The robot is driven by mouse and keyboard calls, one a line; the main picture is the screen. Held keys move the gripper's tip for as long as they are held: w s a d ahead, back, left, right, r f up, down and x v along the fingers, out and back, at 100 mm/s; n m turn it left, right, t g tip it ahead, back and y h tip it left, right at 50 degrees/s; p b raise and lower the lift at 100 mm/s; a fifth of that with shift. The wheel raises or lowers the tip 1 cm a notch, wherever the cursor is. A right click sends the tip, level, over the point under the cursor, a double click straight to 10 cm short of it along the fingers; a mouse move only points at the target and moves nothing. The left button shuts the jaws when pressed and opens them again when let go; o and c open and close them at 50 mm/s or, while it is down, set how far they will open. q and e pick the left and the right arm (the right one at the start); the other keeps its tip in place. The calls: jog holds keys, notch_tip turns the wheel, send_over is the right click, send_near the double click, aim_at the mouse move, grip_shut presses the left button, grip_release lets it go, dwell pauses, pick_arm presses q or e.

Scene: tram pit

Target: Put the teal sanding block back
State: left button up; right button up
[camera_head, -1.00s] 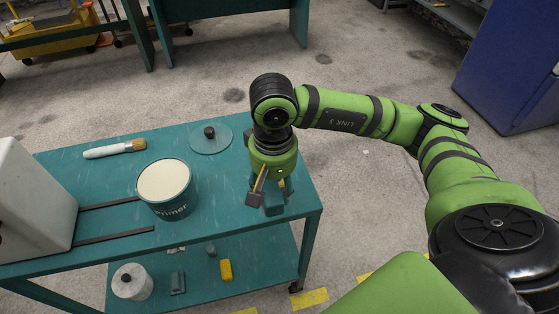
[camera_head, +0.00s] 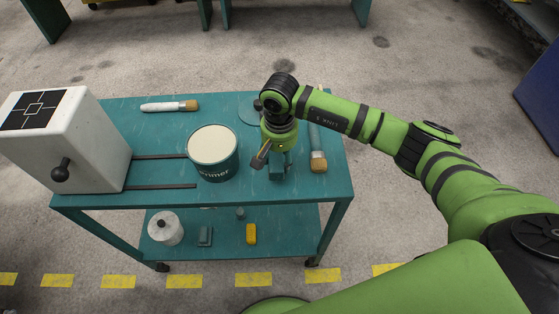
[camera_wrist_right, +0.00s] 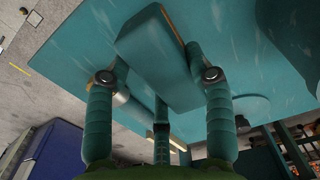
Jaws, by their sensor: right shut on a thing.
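The teal sanding block (camera_wrist_right: 158,62) is between the fingers of my right gripper in the right wrist view, with a thin tan edge along one side. In the head view the block (camera_head: 277,172) shows partly below the right gripper (camera_head: 274,161), which is shut on it. The gripper is over the teal cart's top (camera_head: 335,182), right of the primer can and left of a brush. I cannot tell whether the block touches the top. My left gripper is not in view.
The primer can (camera_head: 213,146) stands close left of the gripper. A white box (camera_head: 75,140) stands left. The lower shelf (camera_head: 285,240) holds a yellow block (camera_head: 251,234) and a tin (camera_head: 165,230).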

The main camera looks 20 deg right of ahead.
aim_at(280, 165)
notch_tip(280, 165, down, 2)
jog(key=shift+s+f+p, duration=0.1)
jog(key=shift+f+p, duration=0.1)
jog(key=shift+p, duration=0.4)
jog(key=shift+f, duration=0.45)
jog(key=shift+f, duration=0.15)
jog(key=o, duration=1.1)
